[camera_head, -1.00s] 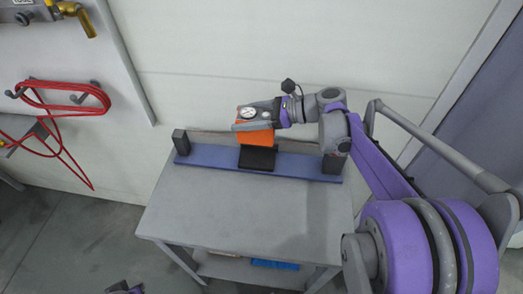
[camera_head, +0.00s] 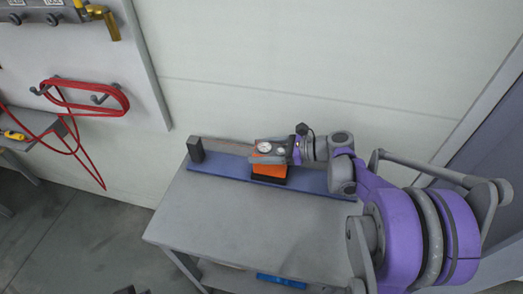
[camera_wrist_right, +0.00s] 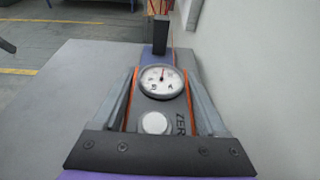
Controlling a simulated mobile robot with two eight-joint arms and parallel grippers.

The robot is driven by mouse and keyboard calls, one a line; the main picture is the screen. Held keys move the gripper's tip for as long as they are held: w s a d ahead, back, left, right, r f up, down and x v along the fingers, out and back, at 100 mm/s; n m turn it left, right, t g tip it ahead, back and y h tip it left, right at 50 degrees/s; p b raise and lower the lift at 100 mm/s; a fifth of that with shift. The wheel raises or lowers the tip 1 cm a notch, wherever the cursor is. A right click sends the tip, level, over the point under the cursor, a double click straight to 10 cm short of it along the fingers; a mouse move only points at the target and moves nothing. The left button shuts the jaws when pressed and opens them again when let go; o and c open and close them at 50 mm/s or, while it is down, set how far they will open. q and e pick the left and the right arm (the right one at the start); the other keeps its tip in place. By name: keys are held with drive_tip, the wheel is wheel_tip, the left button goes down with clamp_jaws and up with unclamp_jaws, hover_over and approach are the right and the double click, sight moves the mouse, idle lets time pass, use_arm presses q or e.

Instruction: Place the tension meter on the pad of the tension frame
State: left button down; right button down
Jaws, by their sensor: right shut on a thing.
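The orange tension meter (camera_head: 268,172) is at the middle of the tension frame (camera_head: 222,169), a blue bar with dark end posts on the table. My right gripper (camera_head: 262,152) is shut on the meter, with its fingers along both sides. In the right wrist view, the meter's round dial (camera_wrist_right: 162,82) and white button (camera_wrist_right: 153,123) face up between the fingers (camera_wrist_right: 160,100). The dark pad (camera_head: 268,181) shows only as a thin edge under the meter; whether they touch is hard to tell. A small dark bit at the bottom edge may be my left arm; its gripper does not show.
The grey table (camera_head: 240,218) has a clear top in front of the frame. The left end post (camera_head: 196,150) stands upright. A red cable (camera_head: 85,97) hangs on wall hooks at left. A blue item (camera_head: 281,281) lies on the lower shelf.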

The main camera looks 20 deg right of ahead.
sight(284, 150)
drive_tip(key=shift+f, duration=0.1)
unclamp_jaws()
drive_tip(key=shift+r, duration=0.2)
drive_tip(key=v, duration=1.2)
